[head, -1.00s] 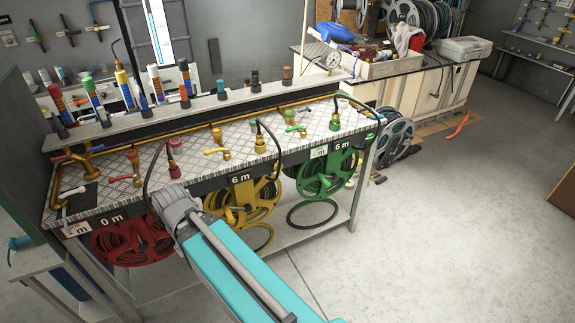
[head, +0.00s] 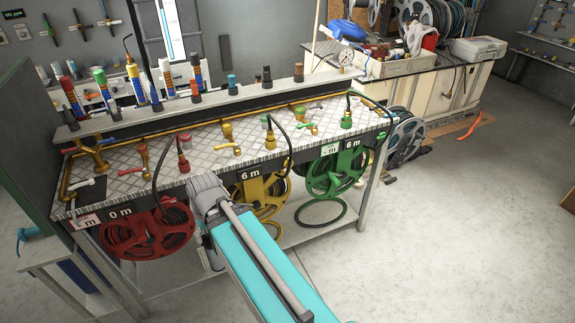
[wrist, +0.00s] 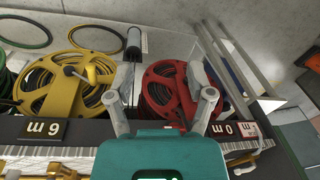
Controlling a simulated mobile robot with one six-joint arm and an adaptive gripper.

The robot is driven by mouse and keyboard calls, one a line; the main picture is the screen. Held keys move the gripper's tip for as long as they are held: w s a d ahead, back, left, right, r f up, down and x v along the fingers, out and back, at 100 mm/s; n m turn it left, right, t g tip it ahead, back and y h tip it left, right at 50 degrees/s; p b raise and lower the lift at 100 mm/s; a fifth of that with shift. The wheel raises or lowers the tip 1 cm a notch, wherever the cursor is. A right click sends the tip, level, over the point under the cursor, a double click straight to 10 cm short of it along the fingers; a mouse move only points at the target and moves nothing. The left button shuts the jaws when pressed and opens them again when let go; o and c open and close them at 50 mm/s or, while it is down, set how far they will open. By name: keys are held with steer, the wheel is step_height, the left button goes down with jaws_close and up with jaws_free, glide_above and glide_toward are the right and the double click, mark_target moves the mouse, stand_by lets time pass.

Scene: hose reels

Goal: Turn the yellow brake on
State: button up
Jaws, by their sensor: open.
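The yellow hose reel (head: 268,196) hangs under the bench's front edge in the head view, partly hidden by my arm. In the wrist view the yellow reel (wrist: 62,92) is at the left, upside down, with a yellow lever-like piece (wrist: 98,70) on its face; I cannot tell if this is the brake. My gripper (wrist: 162,85) is open and empty, its fingers apart. Its left finger is beside the yellow reel's right edge, its right finger overlaps the red reel (wrist: 166,92). In the head view the fingers are hidden behind my arm.
The red reel (head: 147,228) and the green reel (head: 336,168) hang either side of the yellow one. Yellow taps and black hoses stand on the metal bench top (head: 200,160).

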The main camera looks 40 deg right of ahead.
steer(key=w+d+f+n+t+y+b, duration=0.1)
steer(key=w+d+f+t+y+b, duration=0.2)
steer(key=w+d+f+t+b, duration=0.25)
steer(key=m+t+h+b, duration=0.4)
steer(key=t+h+b, duration=0.6)
steer(key=b, duration=0.6)
glide_toward(290, 162)
steer(key=s+t+y, duration=0.1)
steer(key=s, duration=0.2)
steer(key=shift+s+d+f, duration=0.15)
steer(key=shift+s+f, duration=0.05)
steer(key=shift+f, duration=0.15)
steer(key=shift+w, duration=0.1)
steer(key=x, duration=1.3)
steer(key=shift+w, duration=0.4)
